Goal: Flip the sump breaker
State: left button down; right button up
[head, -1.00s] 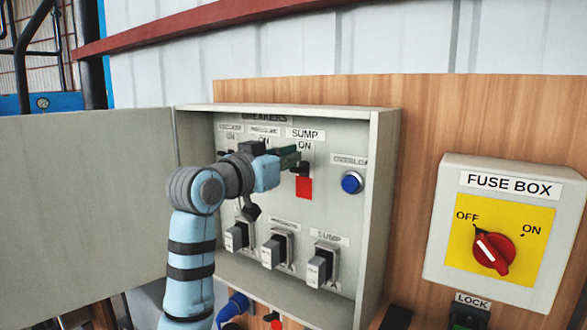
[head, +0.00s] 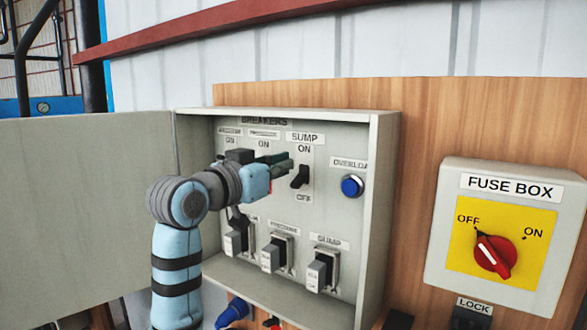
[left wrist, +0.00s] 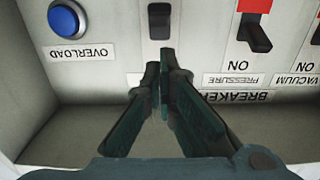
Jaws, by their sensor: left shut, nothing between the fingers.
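The sump breaker (head: 300,177) is a black lever in the grey box, under its SUMP and ON labels. Its lever points down, and the OFF label shows below it with no red patch. It also shows at the top of the left wrist view (left wrist: 160,22). My left gripper (head: 287,163) is shut and empty, just left of the sump lever in the head view. In the left wrist view its fingertips (left wrist: 163,72) are together, apart from the lever. My right gripper is not in view.
The pressure breaker (left wrist: 256,32) shows a red patch and ON label. The blue overload button (head: 352,186) is to the right. Several grey switches, including the lower sump switch (head: 321,270), sit below. The box door (head: 85,210) stands open left. A fuse box (head: 505,235) is at right.

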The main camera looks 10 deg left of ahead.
pick_arm(q)
jog(key=v, duration=0.6)
jog(key=shift+s+b, duration=0.15)
jog(key=shift+b, duration=0.3)
